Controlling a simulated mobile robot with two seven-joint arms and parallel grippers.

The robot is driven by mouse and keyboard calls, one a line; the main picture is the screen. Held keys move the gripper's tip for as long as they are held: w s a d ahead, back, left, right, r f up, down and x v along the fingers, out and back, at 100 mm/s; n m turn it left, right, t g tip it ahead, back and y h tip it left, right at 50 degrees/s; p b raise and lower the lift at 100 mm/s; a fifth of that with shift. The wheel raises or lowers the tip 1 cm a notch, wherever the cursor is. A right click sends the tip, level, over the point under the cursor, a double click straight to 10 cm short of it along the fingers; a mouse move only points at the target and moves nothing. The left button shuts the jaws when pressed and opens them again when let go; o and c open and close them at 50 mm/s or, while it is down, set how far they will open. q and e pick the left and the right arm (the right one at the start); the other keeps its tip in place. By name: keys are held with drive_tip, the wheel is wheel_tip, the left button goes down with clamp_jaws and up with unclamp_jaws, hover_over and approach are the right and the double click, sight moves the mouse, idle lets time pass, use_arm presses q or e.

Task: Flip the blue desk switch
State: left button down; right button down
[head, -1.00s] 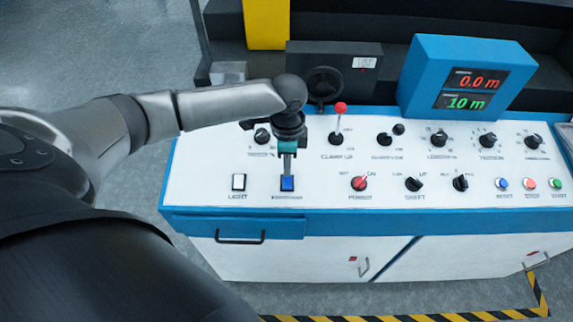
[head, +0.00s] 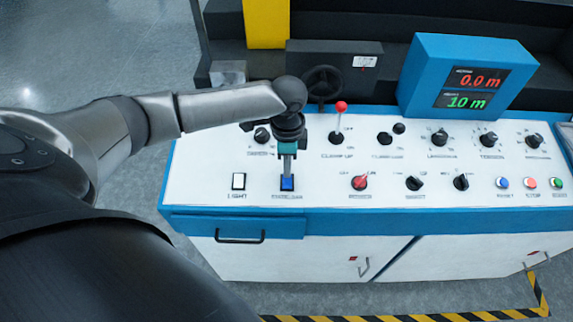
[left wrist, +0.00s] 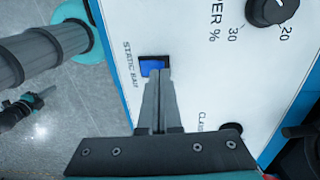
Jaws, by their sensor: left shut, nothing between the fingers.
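The blue desk switch (head: 287,184) is a small rocker in a dark frame on the white sloped panel, right of the white LIGHT switch (head: 238,181). In the left wrist view the blue switch (left wrist: 152,67) sits beside the label "STATIC BAR". My left gripper (head: 287,174) points down at it, shut and empty. In the left wrist view its closed fingertips (left wrist: 158,78) overlap the lower edge of the switch. I cannot tell whether they touch it.
A red-tipped lever (head: 340,108) stands behind. A blue display box (head: 470,78) reads 0.0 m and 10 m. Small coloured buttons (head: 530,183) sit at the right.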

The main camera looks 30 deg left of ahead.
use_arm(q)
drive_tip(key=shift+f, duration=0.6)
idle(0.3)
wheel_tip(320, 180, up, 7)
drive_tip(key=p, duration=0.8)
idle(0.4)
